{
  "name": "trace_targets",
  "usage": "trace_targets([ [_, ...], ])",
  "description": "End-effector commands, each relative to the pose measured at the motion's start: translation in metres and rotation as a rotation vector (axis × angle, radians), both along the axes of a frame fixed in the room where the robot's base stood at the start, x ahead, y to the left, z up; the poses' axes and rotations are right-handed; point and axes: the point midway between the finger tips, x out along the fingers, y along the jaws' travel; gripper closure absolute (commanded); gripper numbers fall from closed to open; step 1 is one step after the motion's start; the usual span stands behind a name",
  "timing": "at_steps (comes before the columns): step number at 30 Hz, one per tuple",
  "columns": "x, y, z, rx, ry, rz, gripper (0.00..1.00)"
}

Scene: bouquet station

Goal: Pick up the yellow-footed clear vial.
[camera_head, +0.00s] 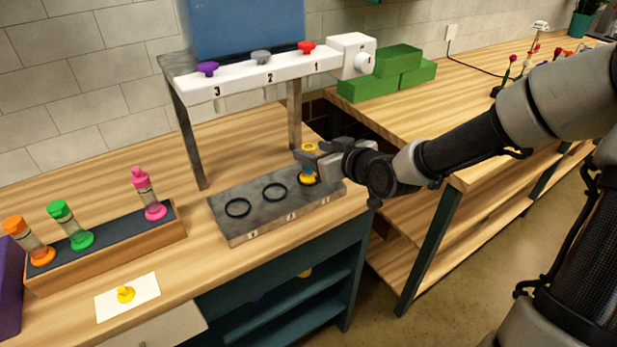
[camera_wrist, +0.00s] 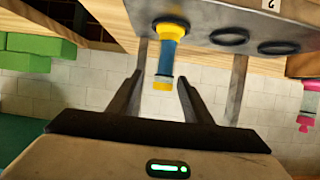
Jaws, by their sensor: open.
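The yellow-footed vial (camera_head: 308,179) stands upright at the right-end ring of the grey ring plate (camera_head: 235,225). In the wrist view, which looks upside down, the vial (camera_wrist: 168,57) has a yellow foot, a yellow cap and a body that looks blue rather than clear. My gripper (camera_head: 313,162) is at the vial from the right, its finger hiding most of the body in the head view. In the wrist view my gripper (camera_wrist: 160,78) is open, one finger on each side of the vial's cap end. Gaps show on both sides; I see no contact.
The other two rings (camera_head: 238,208) are empty. A stand with numbered knobs (camera_head: 265,75) rises behind the plate. A wooden rack (camera_head: 110,255) with orange, green and pink vials is at left. A white card (camera_head: 145,299) bears a yellow knob. Green blocks (camera_head: 385,78) lie behind.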

Motion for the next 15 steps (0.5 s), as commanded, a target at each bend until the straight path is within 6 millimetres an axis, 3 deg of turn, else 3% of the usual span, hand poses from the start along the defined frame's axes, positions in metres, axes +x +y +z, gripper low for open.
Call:
trace_targets([
  [15, 0.035, 0.032, -0.033, 0.002, 0.001, 0.000, 0.55],
])
